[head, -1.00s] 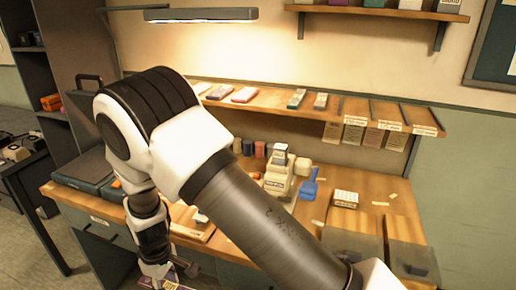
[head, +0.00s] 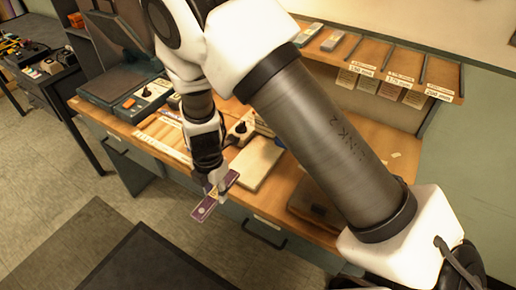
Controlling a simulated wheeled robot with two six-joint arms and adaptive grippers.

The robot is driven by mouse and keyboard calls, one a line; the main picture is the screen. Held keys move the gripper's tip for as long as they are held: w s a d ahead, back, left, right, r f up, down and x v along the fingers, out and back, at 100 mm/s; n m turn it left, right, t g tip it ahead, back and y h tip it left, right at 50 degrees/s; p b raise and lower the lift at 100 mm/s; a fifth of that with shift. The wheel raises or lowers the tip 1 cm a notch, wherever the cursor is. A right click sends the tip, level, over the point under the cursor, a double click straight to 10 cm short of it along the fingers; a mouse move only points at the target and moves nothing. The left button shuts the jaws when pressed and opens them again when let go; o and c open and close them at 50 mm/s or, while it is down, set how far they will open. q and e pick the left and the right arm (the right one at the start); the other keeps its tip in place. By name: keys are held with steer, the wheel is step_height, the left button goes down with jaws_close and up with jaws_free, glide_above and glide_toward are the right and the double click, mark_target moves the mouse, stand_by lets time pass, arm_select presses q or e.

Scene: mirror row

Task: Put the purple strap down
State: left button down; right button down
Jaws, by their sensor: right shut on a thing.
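The purple strap (head: 205,209) is a flat, narrow purple piece with a lighter band across it. My right gripper (head: 217,194) is shut on it near its middle. The strap is held tilted in front of the desk's front edge, with the floor behind it in the picture. My right arm crosses the middle of the head view and hides part of the desk top. My left gripper is not in view.
The wooden desk (head: 284,205) carries a dark case (head: 112,88), a grey device with a knob (head: 150,92) and a pale flat block (head: 254,163). A slotted shelf (head: 376,52) is behind. A dark mat (head: 150,262) lies on the floor.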

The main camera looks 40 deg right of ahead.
steer(key=w+d, duration=0.1)
steer(key=w+d+p, duration=0.1)
steer(key=d, duration=0.1)
steer(key=shift+w+d, duration=0.2)
steer(key=d, duration=0.2)
steer(key=w+d+p, duration=0.1)
steer(key=d, duration=0.2)
steer(key=w+d, duration=0.1)
steer(key=d, duration=0.1)
steer(key=shift+d+p, duration=0.4)
steer(key=w+d, duration=0.1)
steer(key=w+d+p, duration=0.1)
steer(key=shift+d, duration=0.4)
steer(key=shift+d+f+p, duration=0.45)
steer(key=shift+d+f, duration=0.25)
steer(key=shift+f, duration=0.1)
steer(key=shift+w+d+f, duration=0.1)
steer(key=shift+f, duration=0.05)
steer(key=shift+a+f, duration=0.15)
steer(key=shift+a, duration=0.1)
steer(key=shift+d+f+b, duration=0.1)
steer(key=shift+f+b, duration=0.35)
steer(key=shift+b, duration=0.05)
steer(key=c, duration=0.7)
jaws_free()
